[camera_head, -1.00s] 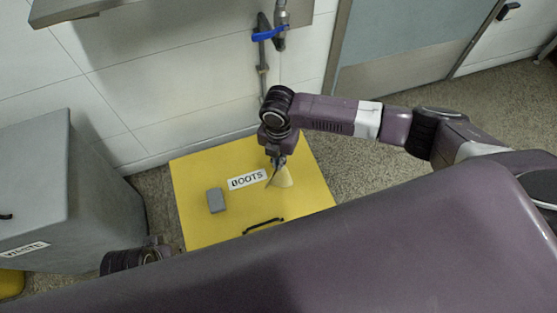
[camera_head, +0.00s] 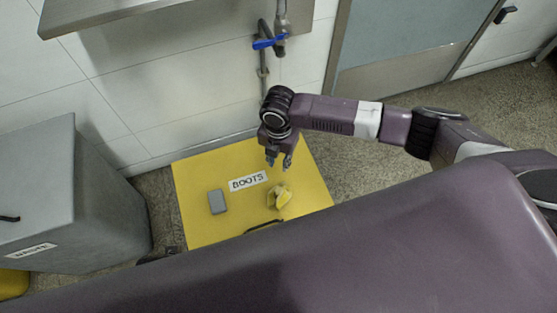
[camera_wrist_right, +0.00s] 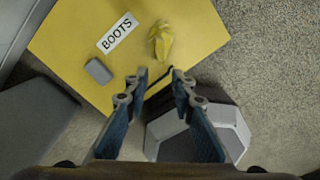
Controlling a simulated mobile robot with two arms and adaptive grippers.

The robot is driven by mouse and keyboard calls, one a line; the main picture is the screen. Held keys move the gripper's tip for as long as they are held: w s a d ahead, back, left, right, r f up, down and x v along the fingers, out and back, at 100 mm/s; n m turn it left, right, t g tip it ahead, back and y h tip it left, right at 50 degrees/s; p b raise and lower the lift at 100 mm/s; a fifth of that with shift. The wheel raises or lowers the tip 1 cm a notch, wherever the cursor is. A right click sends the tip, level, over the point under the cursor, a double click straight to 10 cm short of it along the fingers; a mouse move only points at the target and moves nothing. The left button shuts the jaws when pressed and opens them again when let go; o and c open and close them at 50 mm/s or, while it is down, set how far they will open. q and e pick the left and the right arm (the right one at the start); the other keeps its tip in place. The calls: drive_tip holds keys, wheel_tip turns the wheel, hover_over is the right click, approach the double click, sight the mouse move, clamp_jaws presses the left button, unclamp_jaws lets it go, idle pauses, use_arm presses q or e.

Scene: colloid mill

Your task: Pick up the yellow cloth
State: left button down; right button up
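The yellow cloth (camera_head: 280,197) lies crumpled on the yellow lid of the box marked BOOTS (camera_head: 205,166), right of the label. It also shows in the wrist view (camera_wrist_right: 161,42), beyond the fingertips. My right gripper (camera_head: 279,164) points down above the lid, apart from the cloth. In the wrist view my right gripper (camera_wrist_right: 160,76) has its two fingers apart with nothing between them. Only a small dark part, probably of my left arm, shows at the lower left of the head view; its fingers cannot be made out.
A grey block (camera_head: 217,201) lies on the lid left of the cloth, and a black handle (camera_head: 264,227) is at the lid's near edge. A grey bin (camera_head: 75,200) stands left. A pipe with a blue valve (camera_head: 268,42) runs down the wall behind. Speckled floor is clear at right.

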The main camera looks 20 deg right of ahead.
drive_tip(key=o, duration=0.6)
drive_tip(key=shift+o, duration=0.5)
drive_tip(key=o, duration=0.6)
drive_tip(key=shift+r, duration=0.15)
